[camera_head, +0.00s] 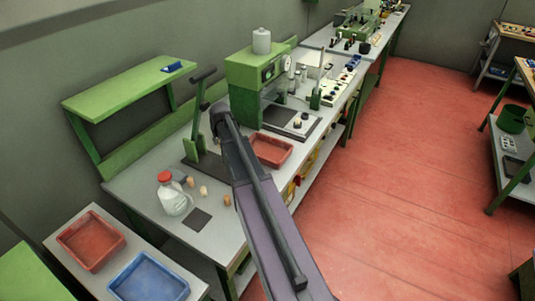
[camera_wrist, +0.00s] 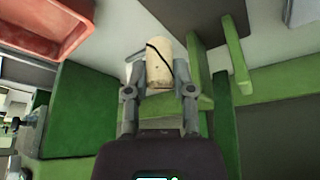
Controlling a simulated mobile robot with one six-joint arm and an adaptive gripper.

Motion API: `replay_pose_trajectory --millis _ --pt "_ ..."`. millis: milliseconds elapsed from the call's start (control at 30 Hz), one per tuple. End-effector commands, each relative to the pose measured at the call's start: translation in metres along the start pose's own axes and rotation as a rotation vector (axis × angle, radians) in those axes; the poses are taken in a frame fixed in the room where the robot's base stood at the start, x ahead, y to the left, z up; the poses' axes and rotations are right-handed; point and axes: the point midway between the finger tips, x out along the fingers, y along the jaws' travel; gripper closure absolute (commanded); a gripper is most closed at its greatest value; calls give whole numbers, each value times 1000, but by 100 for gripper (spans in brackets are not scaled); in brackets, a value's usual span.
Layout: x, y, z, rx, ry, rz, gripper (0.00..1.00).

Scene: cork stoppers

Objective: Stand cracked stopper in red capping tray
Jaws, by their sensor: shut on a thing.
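My gripper (camera_wrist: 160,86) is shut on a pale cork stopper (camera_wrist: 158,62) with a dark, crooked crack line down it, seen in the wrist view. The stopper sits between the two fingers, clear of the tray in that view. A red tray (camera_head: 271,149) lies on the grey bench in the head view, just right of my arm; it looks empty. A red tray also shows at the upper left of the wrist view (camera_wrist: 52,27). A second red tray (camera_head: 91,242) lies on the side table at lower left. In the head view my arm hides the gripper and held stopper.
Several loose corks (camera_head: 203,191) stand by a clear red-capped bottle (camera_head: 172,195) and a dark square pad (camera_head: 196,220). A green lever press (camera_head: 197,120) stands behind them. A blue tray (camera_head: 149,278) lies beside the side-table red tray. A green machine (camera_head: 256,80) stands behind the bench tray.

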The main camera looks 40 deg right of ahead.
Motion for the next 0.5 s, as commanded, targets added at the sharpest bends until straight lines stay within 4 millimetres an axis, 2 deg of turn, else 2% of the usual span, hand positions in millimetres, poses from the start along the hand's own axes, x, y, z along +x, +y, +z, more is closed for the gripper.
replay_pose_trajectory --millis 133,267,500 --pt "-1 9 8 3 -1 1 84" --pt "-3 26 24 6 -2 2 84" --pt "-11 76 76 18 -5 5 84"
